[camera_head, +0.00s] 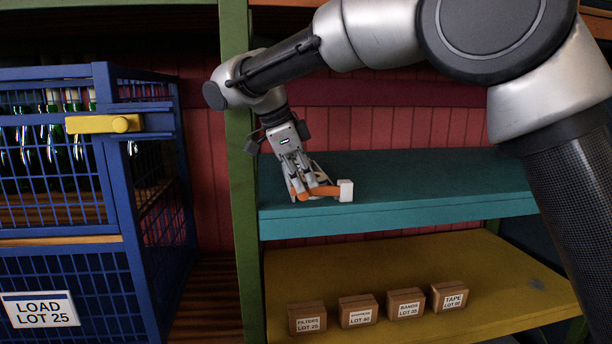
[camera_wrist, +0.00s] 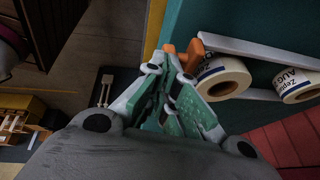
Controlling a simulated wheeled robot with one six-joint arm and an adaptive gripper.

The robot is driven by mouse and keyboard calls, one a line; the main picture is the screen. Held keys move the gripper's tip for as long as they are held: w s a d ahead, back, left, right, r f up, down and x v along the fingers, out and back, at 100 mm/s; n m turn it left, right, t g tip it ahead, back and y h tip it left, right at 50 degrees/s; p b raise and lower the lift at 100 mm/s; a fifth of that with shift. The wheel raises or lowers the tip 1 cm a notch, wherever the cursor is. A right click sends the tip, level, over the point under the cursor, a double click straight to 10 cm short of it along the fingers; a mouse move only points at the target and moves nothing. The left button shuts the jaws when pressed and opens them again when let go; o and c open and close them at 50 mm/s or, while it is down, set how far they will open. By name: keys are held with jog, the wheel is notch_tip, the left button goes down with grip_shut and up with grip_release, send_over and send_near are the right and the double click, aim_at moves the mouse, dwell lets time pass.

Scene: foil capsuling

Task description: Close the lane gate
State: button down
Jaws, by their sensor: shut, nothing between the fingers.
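An orange bar (camera_head: 322,191), which looks like the lane gate, lies at the front edge of the teal shelf (camera_head: 430,180), ending at a white block (camera_head: 345,190). My gripper (camera_head: 303,190) points down at the shelf's front left, fingers shut and empty, overlapping the bar in this view. In the wrist view, the fingertips (camera_wrist: 168,66) are close to orange parts (camera_wrist: 187,54) at the end of a white rail (camera_wrist: 262,50); I cannot tell whether they touch. A labelled white roll (camera_wrist: 222,78) lies just beyond the fingers, partly hidden, with another roll (camera_wrist: 297,86) behind it.
A green post (camera_head: 240,170) stands just left of my gripper. Left of it is a blue cage (camera_head: 95,200) with bottles and a yellow latch (camera_head: 103,124). Several small boxes (camera_head: 358,311) sit on the yellow shelf (camera_head: 400,275) below. The teal shelf's right side looks clear.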

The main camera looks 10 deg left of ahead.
dwell(0.6)
jog(key=s+r+y, duration=0.2)
jog(key=r, duration=1)
jog(key=s+r+y, duration=0.2)
jog(key=r, duration=1)
jog(key=w+f, duration=0.2)
jog(key=f, duration=1)
jog(key=w+f+n, duration=0.1)
jog(key=w+f, duration=0.1)
jog(key=f, duration=1)
jog(key=shift+w+d, duration=0.3)
jog(key=shift+d, duration=0.15)
